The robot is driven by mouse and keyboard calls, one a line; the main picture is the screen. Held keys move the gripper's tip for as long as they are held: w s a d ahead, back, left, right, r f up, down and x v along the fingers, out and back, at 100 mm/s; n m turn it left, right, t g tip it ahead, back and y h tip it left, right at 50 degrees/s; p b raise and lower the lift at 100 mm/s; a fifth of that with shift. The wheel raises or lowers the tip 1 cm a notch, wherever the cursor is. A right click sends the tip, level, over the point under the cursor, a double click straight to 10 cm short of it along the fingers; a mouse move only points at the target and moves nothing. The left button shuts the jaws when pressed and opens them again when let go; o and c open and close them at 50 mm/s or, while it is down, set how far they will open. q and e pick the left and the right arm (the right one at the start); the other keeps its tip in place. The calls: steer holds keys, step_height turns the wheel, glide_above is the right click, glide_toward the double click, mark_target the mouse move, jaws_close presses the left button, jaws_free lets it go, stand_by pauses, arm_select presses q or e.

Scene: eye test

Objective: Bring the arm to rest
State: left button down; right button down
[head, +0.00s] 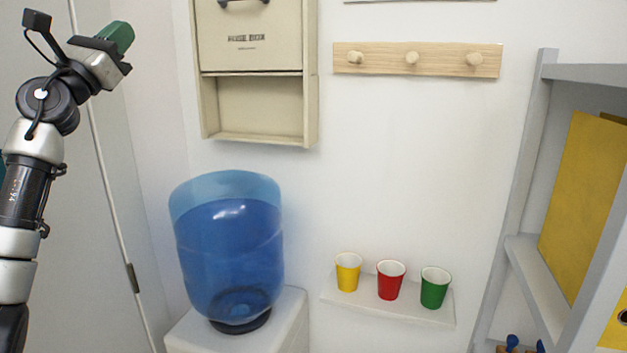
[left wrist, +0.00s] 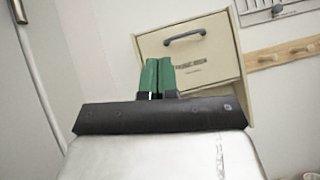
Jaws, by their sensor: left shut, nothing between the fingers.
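My left gripper (head: 117,38) is raised at the upper left of the head view, in front of the pale door and wall. Its green fingers are together and hold nothing. In the left wrist view the two green fingertips (left wrist: 158,75) stand side by side, with the cream wall box (left wrist: 195,60) behind them. The gripper touches nothing that I can see. My right gripper is in neither view.
A blue water bottle (head: 230,250) stands on a white dispenser (head: 290,325). A small shelf (head: 410,310) holds a yellow cup (head: 347,273), a red cup (head: 390,282) and a green cup (head: 434,290). A peg rail (head: 435,60) hangs above. Grey shelving (head: 520,180) stands at right.

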arm_select(q)
steer(key=s+d+f+n+g+y, duration=0.15)
steer(key=f+n+y, duration=0.45)
steer(key=f+n, duration=0.65)
steer(key=s+d+f+n+g+y, duration=0.1)
steer(key=s+f+n+y, duration=0.2)
steer(key=f+n+y, duration=0.85)
steer(key=s+d+f+n+g, duration=0.15)
steer(key=f+n, duration=0.65)
steer(key=f, duration=1)
steer(key=s+d+f+n+g+h, duration=0.2)
steer(key=s+f+n+g, duration=0.55)
steer(key=s+f, duration=1.05)
steer(key=s+d+f+n+g+h, duration=0.2)
steer(key=s+d+f+g, duration=0.15)
steer(key=s, duration=0.55)
steer(key=s+d+f+n+g+h, duration=0.15)
steer(key=s+f+g, duration=0.25)
steer(key=s, duration=0.6)
step_height(320, 180, down, 24)
steer(key=f+g, duration=0.1)
steer(key=s+a+f+g+b, duration=0.1)
steer(key=s+a+f, duration=0.2)
steer(key=s+f, duration=1.3)
steer(key=shift+s+f+m+g, duration=0.2)
steer(key=shift+f+m+g, duration=0.2)
steer(key=shift+f, duration=0.5)
